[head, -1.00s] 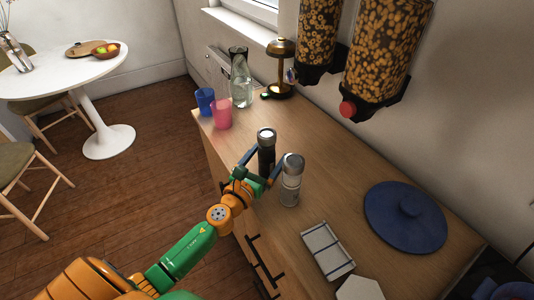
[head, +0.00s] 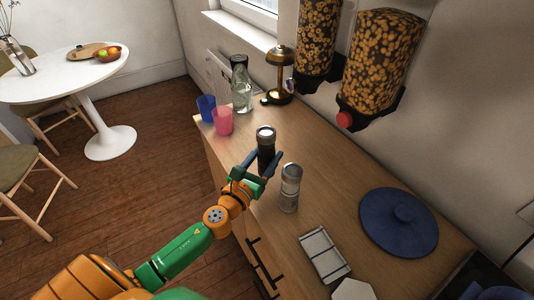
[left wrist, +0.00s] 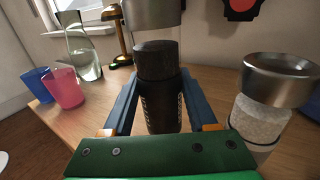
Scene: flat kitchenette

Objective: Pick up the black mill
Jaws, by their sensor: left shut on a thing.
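The black mill (head: 266,152) with a silver top stands upright at the counter's front edge in the head view. My left gripper (head: 265,163) is shut on it, with one blue finger on each side of its body. In the left wrist view the mill (left wrist: 158,88) fills the space between the two fingers (left wrist: 160,100). I cannot tell whether its base touches the counter. A second mill, clear and silver with pale contents (head: 289,188), stands just to the right of the gripper and also shows in the left wrist view (left wrist: 262,115). My right gripper is not in view.
A pink cup (head: 223,121), a blue cup (head: 206,108), a glass carafe (head: 241,86) and a brass lamp-like item (head: 280,72) stand behind. Dispensers (head: 377,62) hang above.

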